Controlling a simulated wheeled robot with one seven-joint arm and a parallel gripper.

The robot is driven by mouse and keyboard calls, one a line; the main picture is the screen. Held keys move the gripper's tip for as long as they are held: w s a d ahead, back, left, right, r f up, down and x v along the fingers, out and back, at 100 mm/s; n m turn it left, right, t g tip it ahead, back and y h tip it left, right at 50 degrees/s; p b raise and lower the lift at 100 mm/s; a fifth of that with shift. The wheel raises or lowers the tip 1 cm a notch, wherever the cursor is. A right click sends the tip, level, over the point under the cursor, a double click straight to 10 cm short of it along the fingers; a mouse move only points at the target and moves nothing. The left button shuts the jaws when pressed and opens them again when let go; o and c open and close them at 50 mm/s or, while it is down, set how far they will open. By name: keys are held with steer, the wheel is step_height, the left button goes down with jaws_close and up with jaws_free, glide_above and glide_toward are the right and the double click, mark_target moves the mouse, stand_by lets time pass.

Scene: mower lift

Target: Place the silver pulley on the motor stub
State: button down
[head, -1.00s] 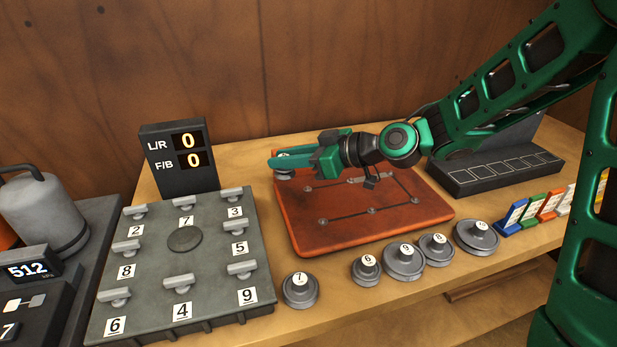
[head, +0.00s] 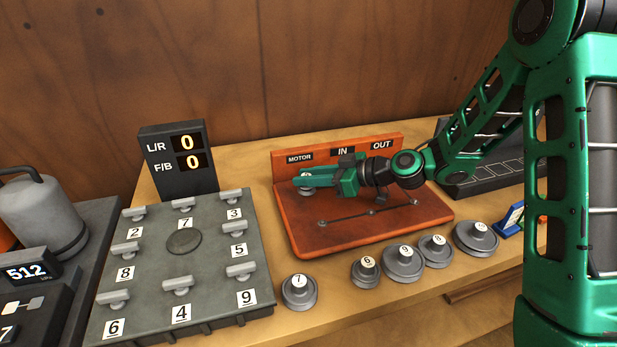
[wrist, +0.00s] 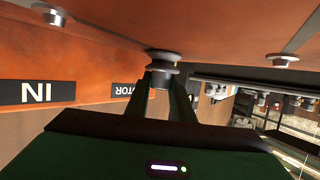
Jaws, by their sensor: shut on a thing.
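My gripper (head: 300,181) is shut on the silver pulley (head: 306,191), low over the back left of the orange board (head: 345,236), in front of the MOTOR label (head: 299,157). In the wrist view the pulley (wrist: 163,68) sits between the two fingertips, with its end very close to or touching the board. The motor stub is hidden behind the pulley and fingers, so I cannot tell whether the pulley is around it. Other stubs show bare on the board, such as the front left one (head: 322,223).
Several numbered grey pulleys (head: 403,262) stand along the front of the table. A grey panel with numbered handles (head: 183,242) and a display reading zeros (head: 178,160) are on the left. A black tray (head: 483,178) stands at the back right.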

steer(key=c, duration=1.5)
jaws_free()
steer(key=shift+c, duration=0.2)
steer(key=v, duration=1.2)
steer(key=shift+r, duration=0.1)
